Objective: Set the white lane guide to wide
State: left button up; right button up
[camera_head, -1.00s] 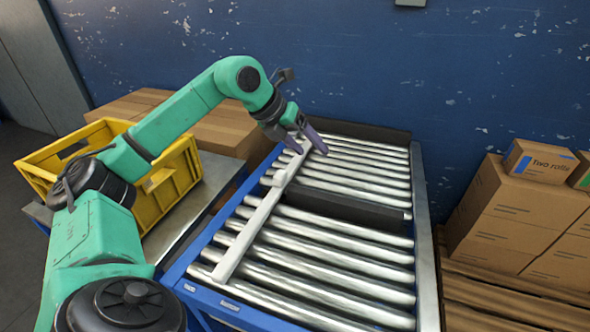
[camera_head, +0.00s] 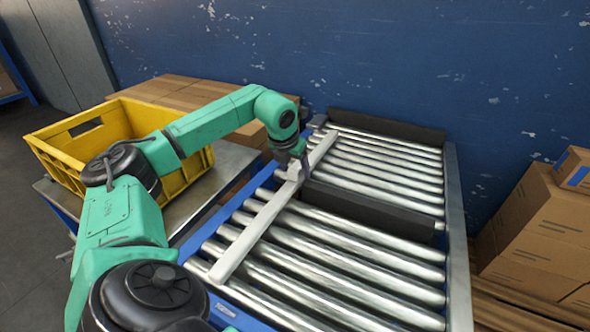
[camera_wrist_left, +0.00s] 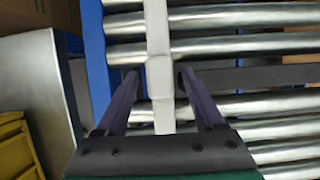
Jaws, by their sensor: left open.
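The white lane guide (camera_head: 257,231) is a long pale bar lying across the metal rollers, near the left side of the conveyor. Roller ends show to its left and long roller lengths to its right. My left gripper (camera_head: 301,174) is at the guide's middle part. In the left wrist view my left gripper (camera_wrist_left: 160,77) is open, with one dark finger on each side of a raised white block on the lane guide (camera_wrist_left: 159,78). Gaps show between block and fingers. How deep the fingertips reach is unclear. My right gripper is out of view.
The roller conveyor has a blue frame and a metal right rail (camera_head: 458,235). A dark crossbar (camera_head: 370,211) splits the rollers. A yellow crate (camera_head: 78,152) stands on a side table at left. Cardboard boxes (camera_head: 545,220) are stacked at right; a blue wall stands behind.

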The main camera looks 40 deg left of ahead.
pick_arm(q)
grip_shut()
dwell(1.5)
